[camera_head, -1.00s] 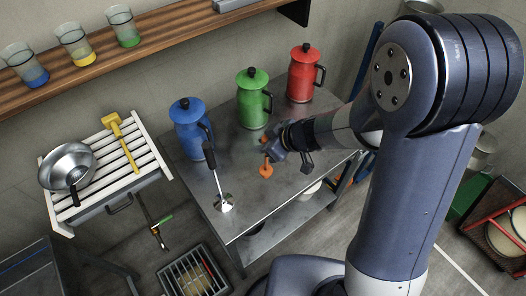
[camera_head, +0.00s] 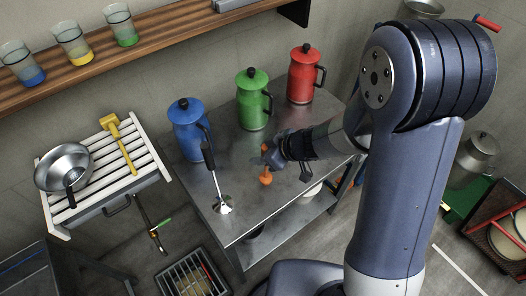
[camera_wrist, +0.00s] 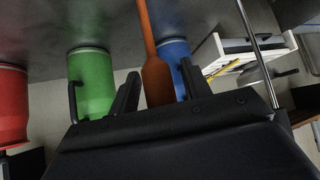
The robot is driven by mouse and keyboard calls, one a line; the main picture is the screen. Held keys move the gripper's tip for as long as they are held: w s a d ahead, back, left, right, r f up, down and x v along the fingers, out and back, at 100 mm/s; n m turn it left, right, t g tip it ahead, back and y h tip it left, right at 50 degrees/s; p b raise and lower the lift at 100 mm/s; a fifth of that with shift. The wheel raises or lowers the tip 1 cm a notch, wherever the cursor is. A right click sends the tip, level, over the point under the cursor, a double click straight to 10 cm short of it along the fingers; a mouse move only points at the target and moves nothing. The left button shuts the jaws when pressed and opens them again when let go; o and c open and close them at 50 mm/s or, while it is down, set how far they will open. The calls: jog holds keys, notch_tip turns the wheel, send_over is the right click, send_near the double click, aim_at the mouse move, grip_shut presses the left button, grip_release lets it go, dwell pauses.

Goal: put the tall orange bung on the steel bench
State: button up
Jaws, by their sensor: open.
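The tall orange bung (camera_head: 266,178) shows at my gripper, over or on the steel bench (camera_head: 240,215), in front of the green jug. In the wrist view the bung (camera_wrist: 157,80) lies between my open fingers, with a thin shaft running up out of the picture and a wider part near the fingers. My gripper (camera_head: 271,158) reaches in from the right and is open; its fingers also show in the wrist view (camera_wrist: 159,70), with gaps beside the bung. I cannot tell whether the bung's lower end touches the bench top.
Blue (camera_head: 187,130), green (camera_head: 252,100) and red (camera_head: 302,75) jugs stand along the bench's back. A steel tool with a black handle (camera_head: 214,180) stands to the left of the bung. A white slatted rack (camera_head: 110,165) holds a pan and yellow brush. The bench's front is clear.

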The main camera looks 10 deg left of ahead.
jog(key=shift+d+r, duration=0.1)
jog(key=shift+r, duration=0.25)
jog(key=p+v, duration=0.3)
jog(key=v, duration=0.8)
jog(key=shift+d+r, duration=0.2)
jog(key=shift+d, duration=0.05)
jog(key=shift+s, duration=0.1)
jog(key=shift+c, duration=0.4)
